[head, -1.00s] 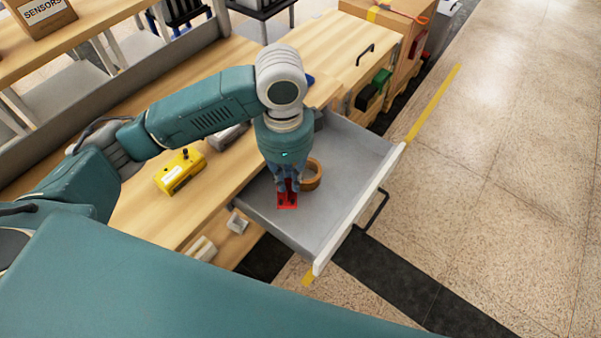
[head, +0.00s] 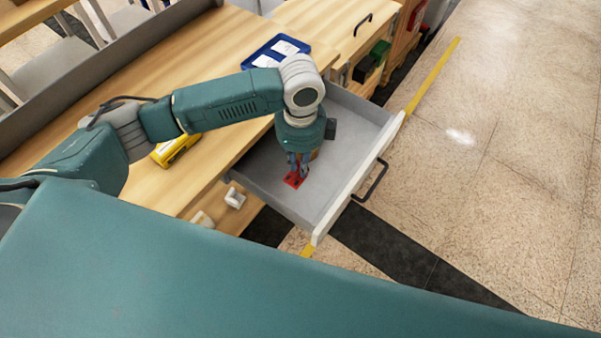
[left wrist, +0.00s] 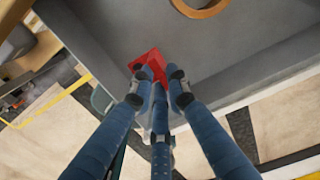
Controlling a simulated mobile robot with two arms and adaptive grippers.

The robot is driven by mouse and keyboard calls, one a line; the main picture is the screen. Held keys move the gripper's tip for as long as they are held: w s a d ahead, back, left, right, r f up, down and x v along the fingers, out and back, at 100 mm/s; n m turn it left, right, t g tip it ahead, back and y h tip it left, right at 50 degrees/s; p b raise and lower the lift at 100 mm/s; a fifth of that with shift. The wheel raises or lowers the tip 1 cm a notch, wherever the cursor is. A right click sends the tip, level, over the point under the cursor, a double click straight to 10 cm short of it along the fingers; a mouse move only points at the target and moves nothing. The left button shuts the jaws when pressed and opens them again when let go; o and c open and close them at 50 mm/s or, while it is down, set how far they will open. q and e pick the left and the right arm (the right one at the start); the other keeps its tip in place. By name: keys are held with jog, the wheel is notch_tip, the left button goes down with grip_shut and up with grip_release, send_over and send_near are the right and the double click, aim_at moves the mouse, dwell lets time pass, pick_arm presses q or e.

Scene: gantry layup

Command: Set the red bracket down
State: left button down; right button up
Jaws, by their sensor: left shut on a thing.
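The red bracket (head: 293,180) is low in the open grey drawer (head: 345,150), near the drawer's left part. My left gripper (head: 299,168) points down into the drawer and is shut on the bracket. In the left wrist view the bracket (left wrist: 150,64) shows between and beyond the fingertips (left wrist: 160,85), over the grey drawer floor. I cannot tell whether the bracket touches the floor. My right gripper is not in view.
A brown ring (left wrist: 200,6) lies in the drawer, mostly hidden behind my gripper in the head view. A yellow device (head: 175,149) and a blue tray (head: 277,52) are on the wooden bench. The drawer's right half is clear.

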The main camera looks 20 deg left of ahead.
pick_arm(q)
jog(key=shift+f, duration=3.05)
jog(key=c, duration=1.7)
grip_release()
jog(key=shift+f, duration=0.1)
notch_tip(320, 180, up, 12)
jog(key=shift+r+b, duration=0.15)
jog(key=shift+b, duration=0.15)
jog(key=shift+s, duration=0.1)
